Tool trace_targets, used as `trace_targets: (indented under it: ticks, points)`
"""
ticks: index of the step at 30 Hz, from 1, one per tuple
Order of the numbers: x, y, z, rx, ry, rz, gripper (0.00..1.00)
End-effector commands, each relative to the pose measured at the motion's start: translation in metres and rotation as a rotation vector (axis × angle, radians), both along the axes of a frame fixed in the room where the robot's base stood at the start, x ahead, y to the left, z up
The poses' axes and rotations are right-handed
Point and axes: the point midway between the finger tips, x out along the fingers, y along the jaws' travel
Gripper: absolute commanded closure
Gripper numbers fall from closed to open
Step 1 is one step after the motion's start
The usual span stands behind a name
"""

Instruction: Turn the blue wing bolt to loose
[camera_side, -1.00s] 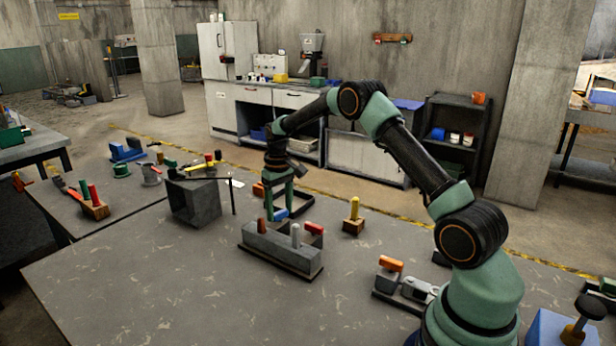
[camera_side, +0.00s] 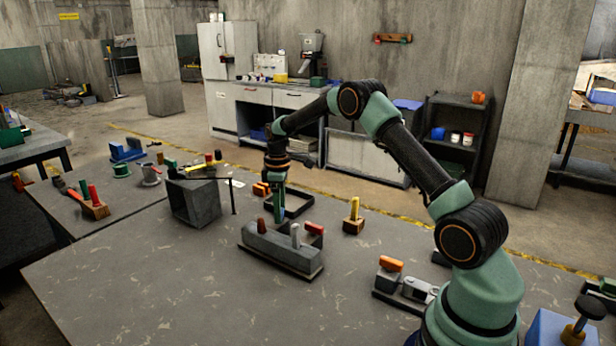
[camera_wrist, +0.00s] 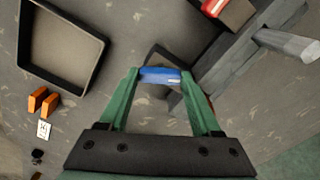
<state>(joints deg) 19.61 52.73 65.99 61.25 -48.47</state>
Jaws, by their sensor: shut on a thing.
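The blue wing bolt (camera_wrist: 160,75) shows in the wrist view as a short blue bar on top of a dark block (camera_wrist: 168,58). My gripper (camera_wrist: 160,79) has its two green fingers at the bar's two ends and is shut on it. In the side view my gripper (camera_side: 278,208) points straight down behind the long grey block, with its fingers nearly in line with the camera. The blue wing bolt is hidden there by the fingers.
The long grey block (camera_side: 275,250) with red and grey handles stands just in front of my gripper. A black tray (camera_side: 303,208) lies behind to the right, near orange blocks (camera_wrist: 42,101). A yellow-handled piece (camera_side: 354,215) stands right. The front table is mostly clear.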

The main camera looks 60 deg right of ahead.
Motion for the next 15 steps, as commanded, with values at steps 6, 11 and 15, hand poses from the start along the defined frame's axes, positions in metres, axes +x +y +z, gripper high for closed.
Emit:
trace_targets:
  ticks: [6, 11, 15]
  points:
    - [-0.0005, -0.0001, 0.0020, 0.001, 0.003, 0.033, 0.91]
    - [-0.0004, 0.0000, 0.0020, 0.001, 0.002, 0.038, 0.90]
    - [-0.0004, 0.0000, 0.0020, 0.001, 0.002, 0.038, 0.90]
